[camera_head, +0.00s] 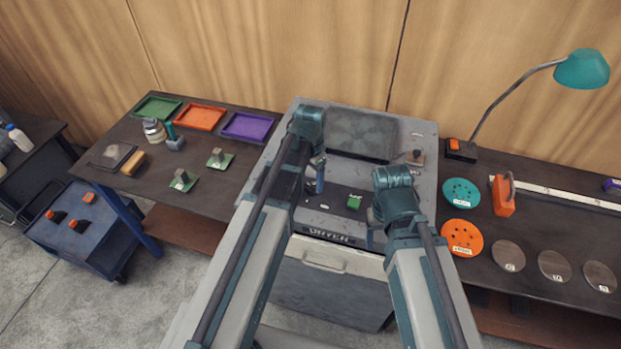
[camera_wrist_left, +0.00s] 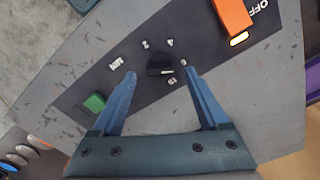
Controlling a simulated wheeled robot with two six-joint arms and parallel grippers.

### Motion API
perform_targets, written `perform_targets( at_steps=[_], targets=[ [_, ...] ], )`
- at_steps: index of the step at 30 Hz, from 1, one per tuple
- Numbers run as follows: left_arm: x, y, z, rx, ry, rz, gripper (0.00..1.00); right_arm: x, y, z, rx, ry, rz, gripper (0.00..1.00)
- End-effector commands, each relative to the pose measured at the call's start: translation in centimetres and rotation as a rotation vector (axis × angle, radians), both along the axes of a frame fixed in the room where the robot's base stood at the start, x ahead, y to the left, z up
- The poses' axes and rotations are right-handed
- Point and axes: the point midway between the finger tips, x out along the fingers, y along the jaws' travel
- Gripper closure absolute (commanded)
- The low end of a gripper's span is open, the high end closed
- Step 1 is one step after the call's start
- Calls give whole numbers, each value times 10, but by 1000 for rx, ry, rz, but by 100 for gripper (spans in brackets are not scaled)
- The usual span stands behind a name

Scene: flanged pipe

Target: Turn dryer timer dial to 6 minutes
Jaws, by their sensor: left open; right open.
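The timer dial (camera_wrist_left: 160,65) is a black round knob on the dryer's dark panel, with printed marks around it. A pale pointer line shows on its lower right side; I cannot tell exactly which mark it meets. My left gripper (camera_wrist_left: 160,73) is open, with one blue finger on each side of the dial and gaps showing between. In the head view my left gripper (camera_head: 318,174) is over the left of the dryer panel, and the dial cannot be made out. My right gripper (camera_head: 369,237) is mostly hidden behind its own arm, near the panel's right side.
The dryer (camera_head: 425,150) stands between two benches. A green button (camera_wrist_left: 95,102) lies left of the dial, and an orange switch (camera_wrist_left: 232,14) marked OFF stands up at its upper right. Coloured trays (camera_head: 200,117) are on the left bench; discs (camera_head: 462,237) lie on the right bench.

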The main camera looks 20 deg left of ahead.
Motion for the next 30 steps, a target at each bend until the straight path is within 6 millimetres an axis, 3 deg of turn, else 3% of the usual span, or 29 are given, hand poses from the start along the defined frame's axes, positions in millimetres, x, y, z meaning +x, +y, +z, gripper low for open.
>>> perform_targets(
  at_steps=[1, 18, 24, 30],
  targets=[
    [0, 0, 13, 0, 0, 0, 22, 0, 0, 13, 0, 0, -1, 30],
    [0, 0, 101, 0, 0, 0, 22, 0, 0, 101, 2, 1, -11, 30],
    [0, 0, 118, 0, 0, 0, 22, -1, 0, 118, 2, 2, -9, 30],
    [0, 0, 118, 0, 0, 0, 22, -1, 0, 118, 2, 3, -9, 30]
  ],
)
